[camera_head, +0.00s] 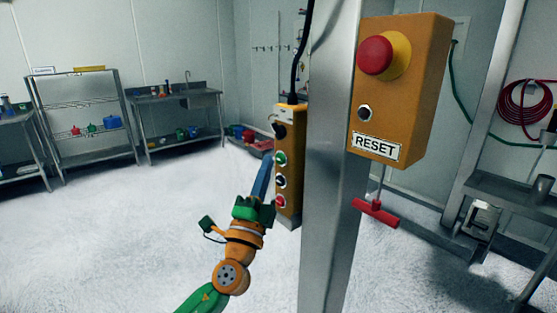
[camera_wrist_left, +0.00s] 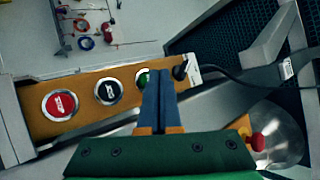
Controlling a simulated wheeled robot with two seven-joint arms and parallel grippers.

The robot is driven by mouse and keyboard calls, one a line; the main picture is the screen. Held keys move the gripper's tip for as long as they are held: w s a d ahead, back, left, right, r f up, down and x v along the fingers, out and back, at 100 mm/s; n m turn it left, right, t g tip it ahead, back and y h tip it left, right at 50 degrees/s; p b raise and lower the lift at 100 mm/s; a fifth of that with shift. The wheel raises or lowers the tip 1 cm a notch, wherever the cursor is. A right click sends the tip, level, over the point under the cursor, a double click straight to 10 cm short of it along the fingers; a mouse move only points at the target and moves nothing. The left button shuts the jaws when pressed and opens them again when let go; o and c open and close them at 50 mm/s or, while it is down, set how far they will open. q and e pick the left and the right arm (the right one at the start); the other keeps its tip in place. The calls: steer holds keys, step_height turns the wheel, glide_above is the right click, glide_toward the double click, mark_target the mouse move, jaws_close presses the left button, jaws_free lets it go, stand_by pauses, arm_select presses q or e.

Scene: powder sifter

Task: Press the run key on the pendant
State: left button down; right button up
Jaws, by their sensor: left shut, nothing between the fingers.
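The pendant (camera_head: 291,165) is a narrow orange box hanging beside a steel post, with a column of buttons: black at top, then green (camera_head: 281,158), black and red (camera_head: 281,202). No label says clearly which is the run key. My left gripper (camera_head: 267,158) is shut and empty, its blue fingers pointing up close to the green button. In the left wrist view the shut fingers (camera_wrist_left: 159,74) partly cover the green button (camera_wrist_left: 142,77); the black (camera_wrist_left: 108,91) and red (camera_wrist_left: 61,104) buttons show to its left. I cannot tell whether the fingertips touch the green button.
The steel post (camera_head: 331,160) stands right of the pendant. An orange reset box (camera_head: 400,90) with a red mushroom button is fixed on it, and a red T-handle (camera_head: 375,212) is below. A black cable (camera_head: 300,50) runs above the pendant. The floor at left is clear.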

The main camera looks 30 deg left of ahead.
arm_select(q)
steer(key=shift+w+d, duration=0.15)
steer(key=shift+w, duration=0.2)
steer(key=shift+w+d+b, duration=0.15)
steer(key=shift+w+b, duration=0.2)
steer(key=shift+b, duration=0.05)
stand_by(0.7)
steer(key=shift+s, duration=0.1)
steer(key=shift+s+a, duration=0.25)
steer(key=shift+s, duration=0.35)
steer(key=shift+s, duration=0.1)
steer(key=shift+s+a, duration=0.3)
steer(key=shift+s, duration=0.45)
steer(key=shift+s+a, duration=0.35)
steer(key=shift+s, duration=0.35)
steer(key=shift+s+a, duration=0.3)
steer(key=shift+s, duration=0.45)
